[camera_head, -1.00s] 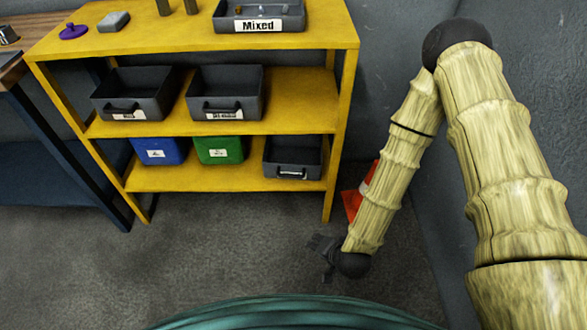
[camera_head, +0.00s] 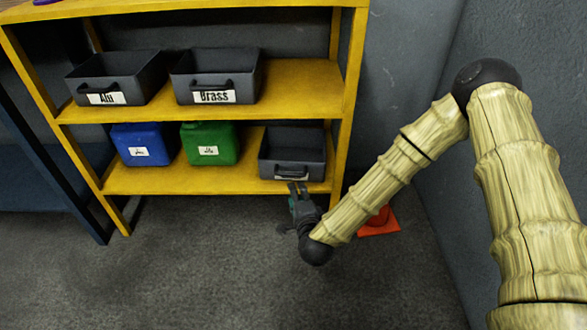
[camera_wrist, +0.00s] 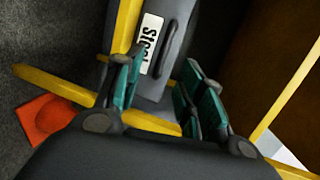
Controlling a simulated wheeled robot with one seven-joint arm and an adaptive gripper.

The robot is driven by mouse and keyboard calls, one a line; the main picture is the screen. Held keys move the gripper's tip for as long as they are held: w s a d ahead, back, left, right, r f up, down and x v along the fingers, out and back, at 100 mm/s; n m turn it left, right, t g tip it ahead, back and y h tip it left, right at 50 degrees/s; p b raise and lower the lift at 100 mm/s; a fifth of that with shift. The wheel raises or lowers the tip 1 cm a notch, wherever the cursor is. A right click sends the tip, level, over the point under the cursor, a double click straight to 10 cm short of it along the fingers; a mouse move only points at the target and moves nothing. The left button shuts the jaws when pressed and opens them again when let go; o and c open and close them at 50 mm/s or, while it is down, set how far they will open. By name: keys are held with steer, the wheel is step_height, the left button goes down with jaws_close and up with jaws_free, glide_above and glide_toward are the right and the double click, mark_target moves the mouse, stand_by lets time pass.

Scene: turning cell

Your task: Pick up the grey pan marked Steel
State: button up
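The grey pan marked Steel (camera_head: 311,146) sits at the right end of the lower shelf. In the head view my gripper partly covers its label. The wrist view shows the pan's front wall (camera_wrist: 156,86) with the white Steel label (camera_wrist: 150,44) and its dark handle (camera_wrist: 169,41). My gripper (camera_head: 297,187) is just in front of the pan, fingers pointing at it. In the wrist view the fingers of my gripper (camera_wrist: 162,75) are spread apart with nothing between them, on either side of the pan's front. I cannot tell whether they touch it.
Grey pans marked Alu (camera_head: 118,78) and Brass (camera_head: 216,76) stand on the middle shelf. The yellow shelf post (camera_head: 349,110) and an orange cone (camera_head: 378,224) are at the right.

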mark_target(291, 174)
steer(key=b+x, duration=0.1)
steer(key=x, duration=0.3)
steer(key=b+x, duration=0.2)
steer(key=x, duration=0.1)
steer(key=b+x, duration=0.2)
steer(key=x, duration=0.2)
steer(key=shift+w+r, duration=0.25)
steer(key=shift+w, duration=0.15)
jaws_close()
